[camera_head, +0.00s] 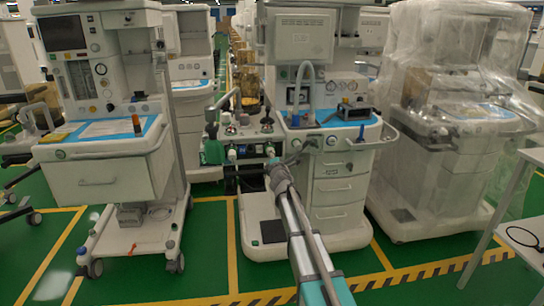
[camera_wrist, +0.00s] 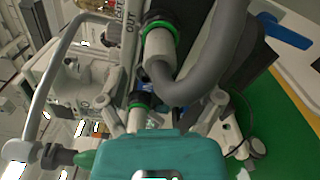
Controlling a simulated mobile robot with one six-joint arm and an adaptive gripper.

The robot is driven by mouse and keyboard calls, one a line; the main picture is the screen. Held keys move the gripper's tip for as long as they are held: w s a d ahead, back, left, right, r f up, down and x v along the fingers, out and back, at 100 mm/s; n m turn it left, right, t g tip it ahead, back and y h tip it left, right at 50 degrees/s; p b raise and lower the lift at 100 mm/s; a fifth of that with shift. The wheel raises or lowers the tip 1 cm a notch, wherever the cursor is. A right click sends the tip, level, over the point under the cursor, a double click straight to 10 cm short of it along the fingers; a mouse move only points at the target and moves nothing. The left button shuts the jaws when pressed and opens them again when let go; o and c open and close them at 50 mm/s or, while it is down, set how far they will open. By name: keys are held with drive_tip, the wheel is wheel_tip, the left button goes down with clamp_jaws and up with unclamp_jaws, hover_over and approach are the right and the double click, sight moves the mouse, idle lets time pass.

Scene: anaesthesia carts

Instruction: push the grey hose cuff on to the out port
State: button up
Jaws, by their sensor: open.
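In the wrist view a pale grey hose cuff (camera_wrist: 158,46) sits against a port with a black and green ring (camera_wrist: 160,22), beside the label OUT. I cannot tell how far the cuff is on. A grey hose (camera_wrist: 188,90) bends from the cuff and rises to the upper right. My gripper (camera_wrist: 146,108) is open below the bend, its fingers spread to either side of a second, pale fitting with a green ring (camera_wrist: 138,116). The fingers' contact with it is unclear. In the head view my gripper (camera_head: 277,164) is at the middle cart's port block, covering part of it.
The middle cart (camera_head: 340,190) has drawers and a side handle. Another cart (camera_head: 105,175) stands at the left, and a plastic-covered cart (camera_head: 435,170) at the right. A white table (camera_head: 500,195) is at the right edge. Green floor (camera_head: 205,245) is free between the left and middle carts.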

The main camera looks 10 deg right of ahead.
drive_tip(key=s, duration=0.9)
idle(0.6)
drive_tip(key=s+d+f+m+g+h, duration=0.2)
drive_tip(key=s+d+f+m+g, duration=0.1)
drive_tip(key=s+f+m+g, duration=0.35)
drive_tip(key=s+d+f+m+g+h, duration=0.2)
drive_tip(key=s+d+f+m+g, duration=0.15)
drive_tip(key=s+f+m, duration=0.4)
drive_tip(key=s+a+f+m+g+y, duration=0.2)
drive_tip(key=s+a+m+g, duration=0.15)
drive_tip(key=s, duration=0.75)
drive_tip(key=s+a+f+m+g+y, duration=0.2)
drive_tip(key=s+m+g, duration=0.25)
drive_tip(key=s, duration=0.65)
wheel_tip(320, 180, up, 31)
drive_tip(key=p, duration=3.1)
drive_tip(key=shift+a, duration=0.2)
drive_tip(key=shift+s, duration=0.1)
